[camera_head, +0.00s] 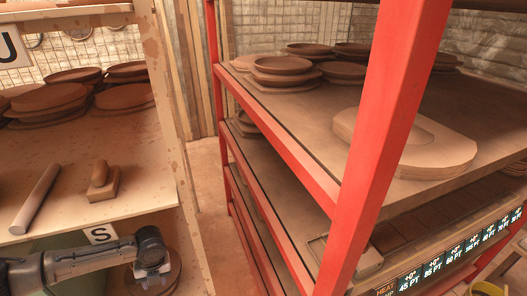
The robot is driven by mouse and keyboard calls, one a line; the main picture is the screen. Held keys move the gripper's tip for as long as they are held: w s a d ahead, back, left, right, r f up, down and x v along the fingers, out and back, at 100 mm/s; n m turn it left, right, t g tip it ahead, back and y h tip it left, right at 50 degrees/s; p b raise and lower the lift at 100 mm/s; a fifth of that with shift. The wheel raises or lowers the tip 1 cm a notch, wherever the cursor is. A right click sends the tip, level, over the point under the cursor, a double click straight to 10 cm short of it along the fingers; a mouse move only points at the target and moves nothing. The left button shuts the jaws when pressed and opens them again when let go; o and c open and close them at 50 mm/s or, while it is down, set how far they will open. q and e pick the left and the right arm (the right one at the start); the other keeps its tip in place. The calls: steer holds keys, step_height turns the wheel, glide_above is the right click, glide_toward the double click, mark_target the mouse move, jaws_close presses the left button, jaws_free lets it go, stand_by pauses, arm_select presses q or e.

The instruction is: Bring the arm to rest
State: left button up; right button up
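My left arm (75,263) comes in low from the left, in front of the lower part of the wooden shelf unit. Its wrist bends downward, and my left gripper (153,272) is at the bottom of the picture, over or in front of a round brown piece (172,270). The fingers are too small and hidden to tell whether they are open or shut. My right arm and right gripper are not in view.
A red-framed rack (385,130) fills the right, its shelves holding brown plates (282,65) and a thick oval board (440,150). The wooden shelf (140,190) at left holds a grey roller (37,197) and a wooden block tool (102,185). A narrow floor gap (207,175) lies between them.

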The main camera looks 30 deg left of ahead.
arm_select(q)
steer(key=s+d+f+n+t+h, duration=0.1)
steer(key=s+d+f+n, duration=0.2)
steer(key=d, duration=0.7)
steer(key=s+d+f+n+t+h, duration=0.1)
steer(key=s+d+f+n+t, duration=0.3)
steer(key=d, duration=0.6)
steer(key=s+d+n+g+h, duration=0.1)
steer(key=s+d+n, duration=0.1)
steer(key=d+n, duration=0.5)
steer(key=s+d+r+n+t+y, duration=0.1)
steer(key=s+d+r+n, duration=0.15)
steer(key=s+n, duration=0.45)
step_height(320, 180, up, 13)
steer(key=a+n+p, duration=0.1)
steer(key=n+p, duration=0.1)
steer(key=p, duration=1)
steer(key=shift+w+y, duration=0.3)
steer(key=shift+w, duration=0.15)
